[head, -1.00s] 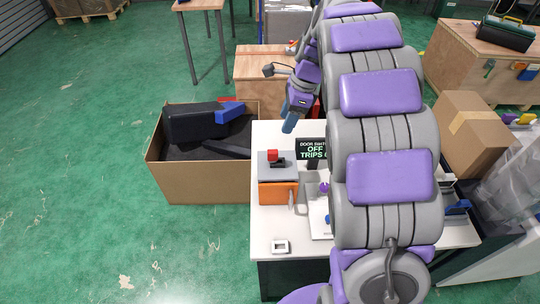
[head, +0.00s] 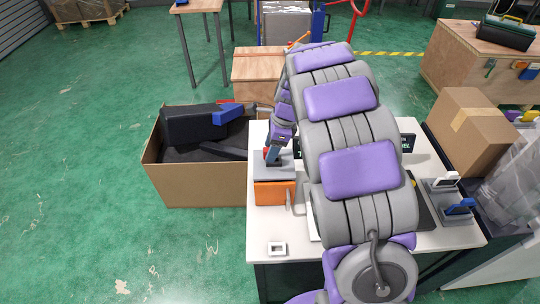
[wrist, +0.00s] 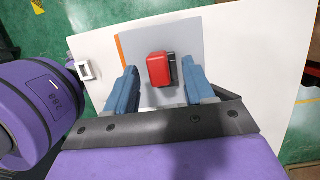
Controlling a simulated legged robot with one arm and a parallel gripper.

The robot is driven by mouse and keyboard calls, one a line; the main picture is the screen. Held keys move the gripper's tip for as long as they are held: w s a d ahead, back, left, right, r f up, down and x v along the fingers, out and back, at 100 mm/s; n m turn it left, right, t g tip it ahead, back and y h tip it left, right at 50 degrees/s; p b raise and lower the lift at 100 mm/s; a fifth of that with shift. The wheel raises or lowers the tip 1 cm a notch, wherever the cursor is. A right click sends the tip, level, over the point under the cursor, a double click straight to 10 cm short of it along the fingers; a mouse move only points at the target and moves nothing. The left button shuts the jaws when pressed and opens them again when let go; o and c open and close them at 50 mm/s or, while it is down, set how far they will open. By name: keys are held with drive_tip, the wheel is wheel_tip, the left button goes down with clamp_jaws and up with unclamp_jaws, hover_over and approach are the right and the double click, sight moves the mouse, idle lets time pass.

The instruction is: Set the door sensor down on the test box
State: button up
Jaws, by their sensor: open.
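The test box (head: 272,196) is orange with a grey top and stands on the white table. A small red block with a dark side, apparently the door sensor (wrist: 159,69), is at its grey top (wrist: 205,45) in the wrist view. My gripper (wrist: 161,88) is open, with one blue finger on each side of the red block and visible gaps between. In the head view my gripper (head: 272,155) is just above the box top and hides most of the red block. Whether the block rests fully on the top is hard to tell.
A white square frame (head: 277,248) lies on the table (head: 340,270) near its front left. A cardboard box (head: 205,185) with dark items stands left of the table. Two small stands (head: 455,208) are at the table's right. My arm hides the middle.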

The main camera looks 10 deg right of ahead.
sight(267, 149)
drive_tip(key=x, duration=0.3)
drive_tip(key=shift+b, duration=0.3)
drive_tip(key=shift+a+f, duration=0.1)
drive_tip(key=shift+a, duration=0.45)
drive_tip(key=shift+d, duration=0.45)
drive_tip(key=c, duration=0.7)
clamp_jaws()
drive_tip(key=shift+a, duration=0.25)
